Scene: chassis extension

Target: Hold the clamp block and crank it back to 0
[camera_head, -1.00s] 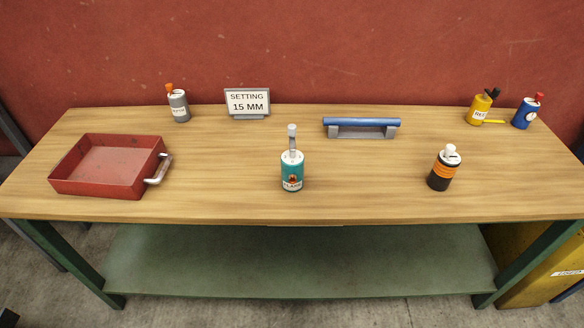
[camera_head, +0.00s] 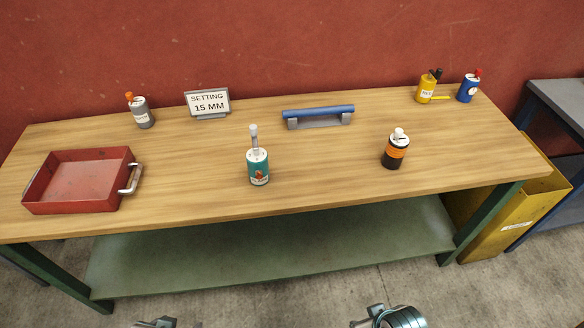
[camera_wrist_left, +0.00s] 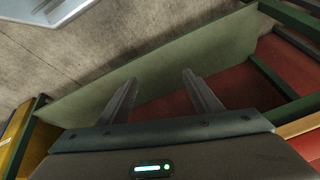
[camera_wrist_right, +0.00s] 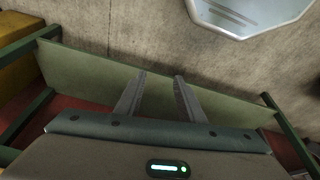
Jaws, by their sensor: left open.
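A sign reading "SETTING 15 MM" (camera_head: 208,103) stands at the back left of the wooden bench. A blue bar on two grey feet (camera_head: 318,112) lies at the back middle. I cannot tell which thing is the clamp block, and no crank is clear. My left gripper (camera_wrist_left: 160,77) is open and empty, in front of and below the bench top. My right gripper (camera_wrist_right: 160,76) is also open and empty; its fingertips stand apart. Both wrist views look toward the lower shelf and floor.
A red tray with a metal handle (camera_head: 80,181) sits at the bench's left. A black and orange can (camera_head: 395,152) stands right of middle. Grey (camera_head: 140,112), yellow (camera_head: 427,88) and blue (camera_head: 468,88) cans stand at the back. A yellow bin (camera_head: 520,215) is at the right.

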